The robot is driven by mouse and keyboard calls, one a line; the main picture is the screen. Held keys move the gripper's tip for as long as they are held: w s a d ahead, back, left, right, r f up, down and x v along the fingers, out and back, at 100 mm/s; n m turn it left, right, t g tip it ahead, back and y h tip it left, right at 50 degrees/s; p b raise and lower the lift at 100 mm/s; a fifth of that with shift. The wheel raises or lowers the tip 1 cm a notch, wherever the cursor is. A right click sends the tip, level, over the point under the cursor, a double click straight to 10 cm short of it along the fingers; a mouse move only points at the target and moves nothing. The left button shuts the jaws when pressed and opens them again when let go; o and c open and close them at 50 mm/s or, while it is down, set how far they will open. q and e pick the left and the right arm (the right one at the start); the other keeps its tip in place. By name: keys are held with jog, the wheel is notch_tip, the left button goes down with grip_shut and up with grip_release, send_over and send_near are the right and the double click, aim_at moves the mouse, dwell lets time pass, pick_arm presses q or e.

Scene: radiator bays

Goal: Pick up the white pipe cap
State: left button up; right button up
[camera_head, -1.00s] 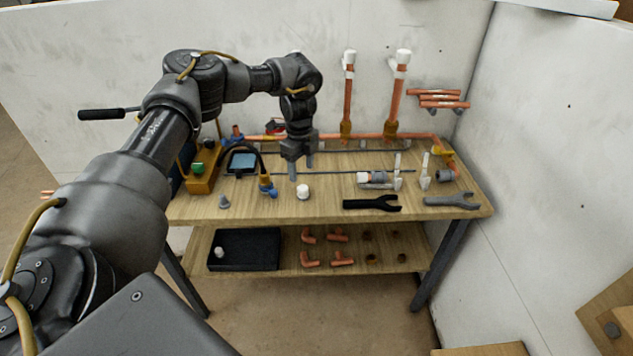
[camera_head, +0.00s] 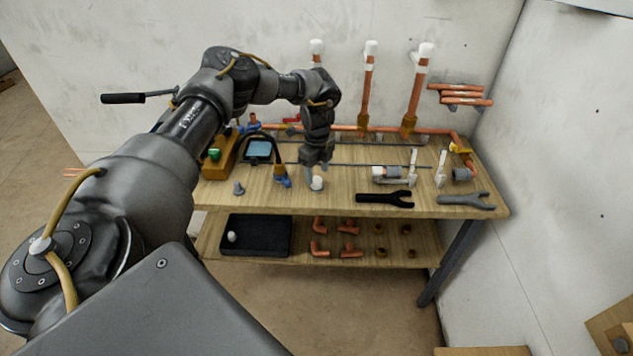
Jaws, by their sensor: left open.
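The white pipe cap (camera_head: 317,184) stands on the wooden bench top (camera_head: 335,205) near its front edge. My left gripper (camera_head: 317,171) points down right above and just behind the cap. Its fingers are open and come down close to the cap's upper part. I cannot tell whether they touch it. A second white cap-like piece (camera_head: 232,236) lies in the black tray (camera_head: 268,236) on the lower shelf. My right gripper is not in view.
A black wrench (camera_head: 385,198) and a grey wrench (camera_head: 466,201) lie to the right. A grey cone-shaped piece (camera_head: 239,188) and a blue-tipped torch (camera_head: 282,176) stand to the left. Upright copper pipes (camera_head: 367,88) with white tops rise behind.

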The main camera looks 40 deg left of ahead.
aim_at(316, 179)
pick_arm(q)
notch_tip(316, 179, down, 4)
jog(key=shift+a+f+p, duration=0.1)
jog(key=shift+p, duration=0.35)
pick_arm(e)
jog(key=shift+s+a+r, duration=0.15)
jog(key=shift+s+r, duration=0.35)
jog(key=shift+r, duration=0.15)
pick_arm(q)
jog(key=shift+c, duration=0.4)
jog(key=c, duration=0.8)
